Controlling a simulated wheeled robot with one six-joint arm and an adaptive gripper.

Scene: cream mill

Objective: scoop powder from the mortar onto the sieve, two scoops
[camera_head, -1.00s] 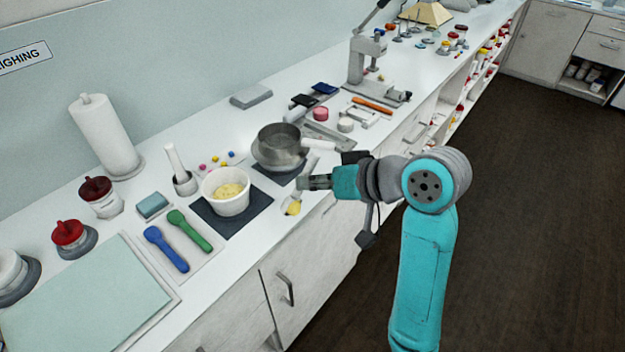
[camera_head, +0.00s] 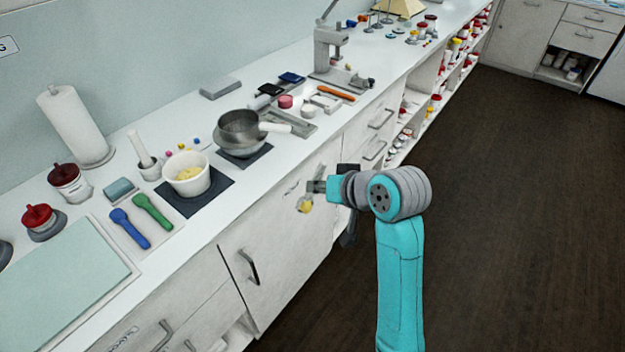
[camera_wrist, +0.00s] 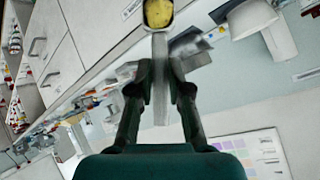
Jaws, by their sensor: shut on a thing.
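My gripper (camera_head: 316,187) is shut on the handle of a scoop (camera_head: 304,204), out in front of the counter's cabinet fronts. In the wrist view the scoop's handle (camera_wrist: 160,85) runs between the fingers, and its bowl holds yellow powder (camera_wrist: 158,13). The mortar (camera_head: 188,187) is a white bowl with yellow powder inside, on a dark mat at the counter's front. The sieve (camera_head: 240,128) is a grey metal pan with a pale handle, resting over a grey vessel to the right of the mortar. My gripper is apart from both, to their right.
A pestle (camera_head: 142,146) stands in a small holder behind the mortar. Blue (camera_head: 130,229) and green (camera_head: 153,212) spoons lie to its left. A press (camera_head: 330,52) stands farther along the counter. The dark floor (camera_head: 490,210) at right is clear.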

